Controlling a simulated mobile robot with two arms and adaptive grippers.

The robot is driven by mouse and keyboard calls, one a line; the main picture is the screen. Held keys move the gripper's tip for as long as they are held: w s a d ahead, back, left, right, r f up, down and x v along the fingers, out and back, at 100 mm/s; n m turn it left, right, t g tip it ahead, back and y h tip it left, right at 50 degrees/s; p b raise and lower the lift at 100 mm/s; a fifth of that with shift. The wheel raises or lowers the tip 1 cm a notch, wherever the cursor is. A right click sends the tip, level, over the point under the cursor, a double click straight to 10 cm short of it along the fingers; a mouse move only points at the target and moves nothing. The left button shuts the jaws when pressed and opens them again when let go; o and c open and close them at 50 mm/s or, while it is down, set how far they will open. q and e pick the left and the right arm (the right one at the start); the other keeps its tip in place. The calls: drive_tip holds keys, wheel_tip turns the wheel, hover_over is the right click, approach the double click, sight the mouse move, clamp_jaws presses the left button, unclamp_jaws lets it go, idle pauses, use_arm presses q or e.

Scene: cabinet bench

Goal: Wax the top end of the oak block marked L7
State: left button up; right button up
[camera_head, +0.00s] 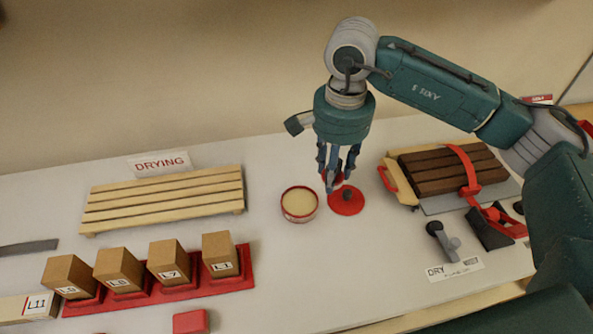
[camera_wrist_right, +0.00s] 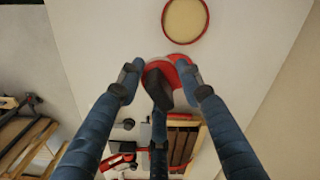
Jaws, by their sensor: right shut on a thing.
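The oak block marked L7 (camera_head: 168,258) stands upright in a red rack (camera_head: 188,292), its label facing me and its top end bare to view. A round red-rimmed tin of pale wax (camera_head: 299,204) stands open right of the rack; it also shows in the wrist view (camera_wrist_right: 185,18). A red disc (camera_head: 346,205) with a dark knob lies on the bench beneath the fingertips. My left gripper is not in view.
Similar labelled blocks (camera_head: 118,266) stand beside L7. A slatted wooden rack (camera_head: 165,199) sits behind, near a DRYING sign (camera_head: 160,164). Dark boards with a red strap (camera_head: 440,170) lie at right. A red block (camera_head: 190,321) is at the front. The bench between rack and tin is clear.

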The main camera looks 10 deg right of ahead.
drive_tip(key=m, duration=0.2)
drive_tip(key=shift+w+a+f+m, duration=0.1)
drive_tip(key=shift+w+a+m, duration=0.2)
drive_tip(key=m, duration=0.3)
drive_tip(key=w+m, duration=0.1)
drive_tip(key=shift+a+f+p, duration=0.3)
drive_tip(key=shift+p, duration=0.1)
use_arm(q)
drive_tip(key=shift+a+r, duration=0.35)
use_arm(e)
drive_tip(key=shift+w+a+f+m, duration=0.65)
drive_tip(key=shift+f+m, duration=1.15)
drive_tip(key=shift+m, duration=2.65)
drive_tip(key=shift+w+a+f+m, duration=0.4)
drive_tip(key=shift+a+f+m, duration=0.95)
drive_tip(key=shift+m, duration=3.15)
drive_tip(key=shift+w+a+f+m, duration=0.45)
drive_tip(key=shift+f+m, duration=1.75)
drive_tip(key=shift+m, duration=2.25)
drive_tip(key=shift+w+d, duration=0.1)
drive_tip(key=shift+d, duration=0.05)
